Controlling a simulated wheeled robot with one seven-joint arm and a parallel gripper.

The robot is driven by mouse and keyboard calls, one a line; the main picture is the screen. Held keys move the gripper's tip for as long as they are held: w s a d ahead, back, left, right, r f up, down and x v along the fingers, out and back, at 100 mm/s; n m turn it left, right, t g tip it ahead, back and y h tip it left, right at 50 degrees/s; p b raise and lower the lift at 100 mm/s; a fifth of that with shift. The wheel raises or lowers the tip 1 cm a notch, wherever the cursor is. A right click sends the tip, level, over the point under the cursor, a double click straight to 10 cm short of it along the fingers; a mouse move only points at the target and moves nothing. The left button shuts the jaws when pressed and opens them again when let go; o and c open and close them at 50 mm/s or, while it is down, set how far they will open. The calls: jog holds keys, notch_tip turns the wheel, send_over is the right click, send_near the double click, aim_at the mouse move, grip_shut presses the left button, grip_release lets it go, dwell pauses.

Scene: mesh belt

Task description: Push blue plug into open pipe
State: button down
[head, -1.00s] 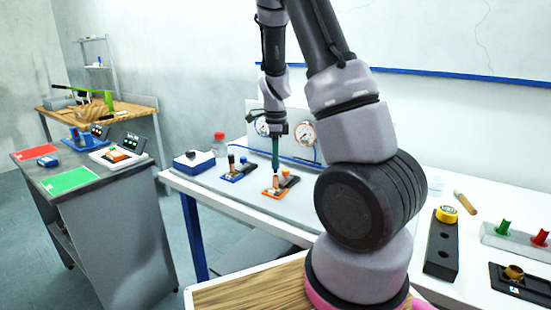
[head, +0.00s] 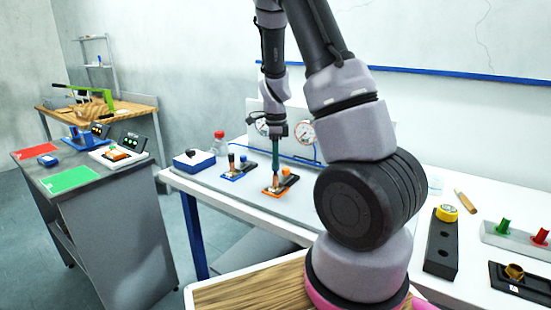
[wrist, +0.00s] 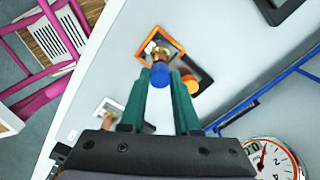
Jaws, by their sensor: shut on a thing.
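My gripper (wrist: 160,92) points down with its green fingers shut on the blue plug (wrist: 160,76). In the wrist view the plug sits between the fingertips, in line with a copper pipe (wrist: 167,54) on an orange-edged fixture (wrist: 142,54). The plug overlaps the near end of the pipe; I cannot tell how far it is in, if at all. In the head view my gripper (head: 275,160) is right over the copper pipe on the orange fixture (head: 268,191). The plug is too small to make out there.
An orange cap (wrist: 190,84) stands beside the pipe on the fixture's black part. Pressure gauges (head: 304,133) and blue piping (head: 300,159) are behind.

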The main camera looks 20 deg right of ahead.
jog(key=shift+f, duration=0.85)
jog(key=c, duration=0.6)
grip_release()
jog(key=shift+o, duration=0.2)
notch_tip(320, 180, up, 11)
jog(key=shift+f, duration=0.1)
jog(key=s+a+r+n+t+y, duration=0.1)
jog(key=s+a+r+n+t, duration=0.2)
jog(key=s+r+n, duration=0.6)
jog(key=s+a+r+n+t+y, duration=0.1)
jog(key=s+a+r+n+t, duration=0.3)
jog(key=s+r+n, duration=0.5)
jog(key=s+a+r, duration=0.1)
jog(key=s, duration=0.2)
jog(key=shift+s+n, duration=0.3)
jog(key=shift+s, duration=0.05)
